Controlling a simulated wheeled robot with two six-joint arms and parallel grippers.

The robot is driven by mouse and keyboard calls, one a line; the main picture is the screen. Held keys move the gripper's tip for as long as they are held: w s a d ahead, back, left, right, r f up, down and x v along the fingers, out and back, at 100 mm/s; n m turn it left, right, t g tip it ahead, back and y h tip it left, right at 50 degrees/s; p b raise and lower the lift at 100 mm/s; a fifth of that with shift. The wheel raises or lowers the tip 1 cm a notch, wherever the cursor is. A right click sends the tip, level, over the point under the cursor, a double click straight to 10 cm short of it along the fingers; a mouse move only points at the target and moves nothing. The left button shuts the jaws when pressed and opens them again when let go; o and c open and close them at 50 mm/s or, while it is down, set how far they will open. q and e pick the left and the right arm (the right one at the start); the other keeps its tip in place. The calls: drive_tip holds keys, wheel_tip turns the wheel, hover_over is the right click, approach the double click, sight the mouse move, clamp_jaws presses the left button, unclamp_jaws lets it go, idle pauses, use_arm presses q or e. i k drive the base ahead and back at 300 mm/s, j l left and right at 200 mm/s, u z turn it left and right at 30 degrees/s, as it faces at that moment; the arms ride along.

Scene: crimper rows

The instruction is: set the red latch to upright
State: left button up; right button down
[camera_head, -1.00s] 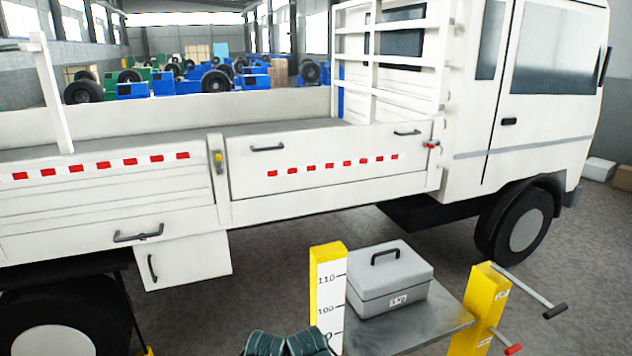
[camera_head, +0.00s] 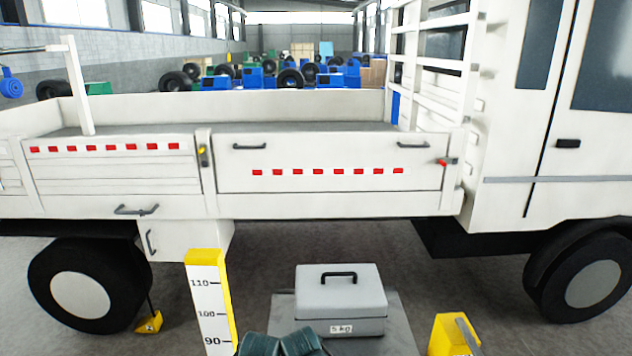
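The red latch (camera_head: 447,162) is small and sits at the right end of the truck's side panel (camera_head: 330,185), beside the cab-end post. Its red part looks roughly level, pointing sideways, though it is small in the picture. Two dark green rounded parts, apparently mine, show at the bottom edge; no gripper fingers can be made out. Neither gripper is near the red latch.
A grey box marked 5 kg (camera_head: 341,302) lies on a metal platform (camera_head: 400,335) in front of the truck. A yellow-edged height scale (camera_head: 209,300) stands left of it, a yellow post (camera_head: 452,336) right of it. Floor is bare between these and the truck.

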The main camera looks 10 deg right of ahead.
sight(444, 161)
drive_tip(key=l+u, duration=0.2)
drive_tip(key=l, duration=0.45)
drive_tip(key=l+u, duration=0.15)
drive_tip(key=l, duration=0.45)
drive_tip(key=k+l+u, duration=0.2)
drive_tip(key=l, duration=0.4)
drive_tip(key=i+l+u, duration=0.15)
drive_tip(key=l, duration=0.25)
drive_tip(key=i+l+u, duration=0.15)
drive_tip(key=l, duration=0.25)
drive_tip(key=k, duration=0.05)
